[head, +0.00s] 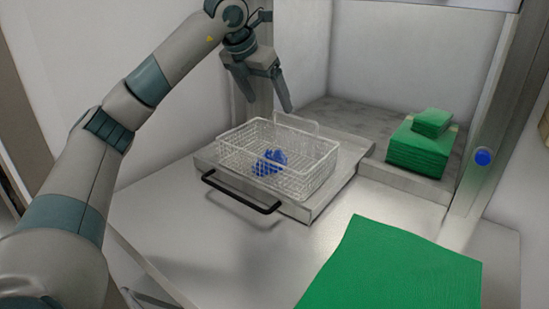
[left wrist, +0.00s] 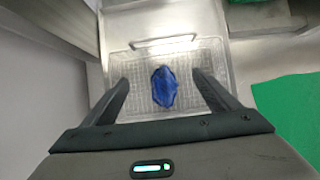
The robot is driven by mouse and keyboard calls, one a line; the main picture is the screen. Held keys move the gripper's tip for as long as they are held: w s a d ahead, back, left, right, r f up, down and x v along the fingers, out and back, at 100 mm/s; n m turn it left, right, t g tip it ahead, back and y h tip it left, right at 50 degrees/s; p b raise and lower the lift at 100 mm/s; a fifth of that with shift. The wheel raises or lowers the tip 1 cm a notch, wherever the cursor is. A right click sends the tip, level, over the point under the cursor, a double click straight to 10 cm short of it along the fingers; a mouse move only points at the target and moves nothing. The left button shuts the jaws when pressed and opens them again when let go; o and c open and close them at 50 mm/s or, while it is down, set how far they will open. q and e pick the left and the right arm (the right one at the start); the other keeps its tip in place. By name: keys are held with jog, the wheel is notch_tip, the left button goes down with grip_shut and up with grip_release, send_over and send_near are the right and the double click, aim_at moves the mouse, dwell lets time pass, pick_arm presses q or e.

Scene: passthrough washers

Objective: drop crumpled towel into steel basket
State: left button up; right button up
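The crumpled towel (head: 269,162) is a small blue bundle. In the head view it shows through the wire wall of the steel basket (head: 318,165), low inside it. In the left wrist view the blue towel (left wrist: 164,87) lies within the outline of the basket (left wrist: 205,50), between my fingers in the picture. My left gripper (head: 268,104) is above the basket's back left side, pointing down, with its fingers apart and nothing between them. The left gripper's fingers also show spread in the left wrist view (left wrist: 163,90). My right gripper is not in view.
The basket stands on a metal tray with a black handle (head: 243,194). Folded green cloths (head: 421,147) are stacked on a ledge at the right. A large green cloth (head: 395,268) lies at the front right. The metal surface in front of the handle is clear.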

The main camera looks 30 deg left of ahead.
pick_arm(q)
jog(key=d+b+v, duration=0.1)
jog(key=b+v, duration=0.1)
jog(key=v, duration=1.5)
jog(key=shift+a+r+b, duration=0.2)
jog(key=shift+a+b, duration=0.2)
dwell(0.5)
